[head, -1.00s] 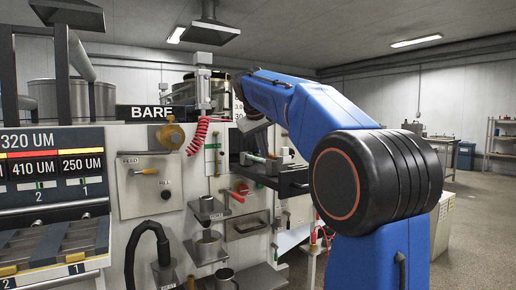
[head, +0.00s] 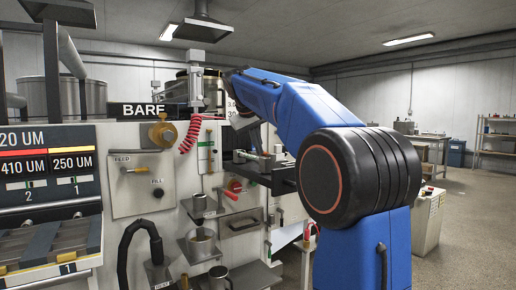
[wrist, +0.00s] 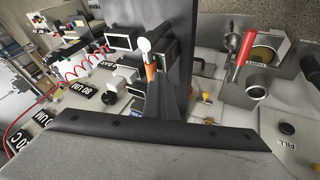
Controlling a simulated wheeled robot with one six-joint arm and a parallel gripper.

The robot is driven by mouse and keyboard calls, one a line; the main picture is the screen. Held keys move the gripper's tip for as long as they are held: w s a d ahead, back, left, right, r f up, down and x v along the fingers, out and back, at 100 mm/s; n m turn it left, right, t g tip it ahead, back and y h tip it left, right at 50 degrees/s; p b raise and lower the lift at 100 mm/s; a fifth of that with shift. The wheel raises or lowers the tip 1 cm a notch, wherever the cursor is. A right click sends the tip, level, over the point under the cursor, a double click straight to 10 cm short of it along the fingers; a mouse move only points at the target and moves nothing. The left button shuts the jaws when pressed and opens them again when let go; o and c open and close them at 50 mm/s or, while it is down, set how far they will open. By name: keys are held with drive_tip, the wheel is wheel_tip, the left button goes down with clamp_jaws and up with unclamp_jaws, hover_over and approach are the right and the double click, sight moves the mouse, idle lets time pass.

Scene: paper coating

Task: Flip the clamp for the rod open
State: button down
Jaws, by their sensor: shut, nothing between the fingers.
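The black shelf (head: 262,178) on the machine's front carries small metal and green parts. It seems to be the dark upright slab (wrist: 178,30) in the wrist view. A white-tipped pin with an orange band (wrist: 149,62) stands against that slab; it may be part of the rod clamp, but I cannot tell whether the clamp is open. My gripper (wrist: 165,92) appears as dark fingers, shut and empty, close beside the pin. I cannot tell whether they touch. In the head view, my blue arm reaches over the shelf, and the fingertips are not clear.
A red-handled valve (head: 234,186) sits left of the shelf, and also shows in the wrist view (wrist: 246,52). A red coiled hose (head: 190,133) hangs above. A metal cup (head: 201,240) stands on a small ledge. Open floor (head: 465,225) lies at the right.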

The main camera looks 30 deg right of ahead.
drive_tip(key=shift+w+d+m, duration=0.1)
drive_tip(key=shift+m, duration=0.2)
drive_tip(key=shift+w+d+f+m+g+h, duration=0.1)
drive_tip(key=shift+w+d+m+g+h, duration=0.25)
drive_tip(key=shift+m+g, duration=0.35)
drive_tip(key=shift+d+m+g, duration=0.3)
drive_tip(key=shift+d+m, duration=0.2)
drive_tip(key=shift+m, duration=0.4)
drive_tip(key=shift+d, duration=1.15)
drive_tip(key=shift+s+d+m+g, duration=0.25)
drive_tip(key=shift+d+m+g, duration=0.15)
drive_tip(key=shift+d+m, duration=0.45)
drive_tip(key=shift+s+d, duration=0.7)
drive_tip(key=shift+d, duration=0.15)
drive_tip(key=shift+s+d, duration=0.1)
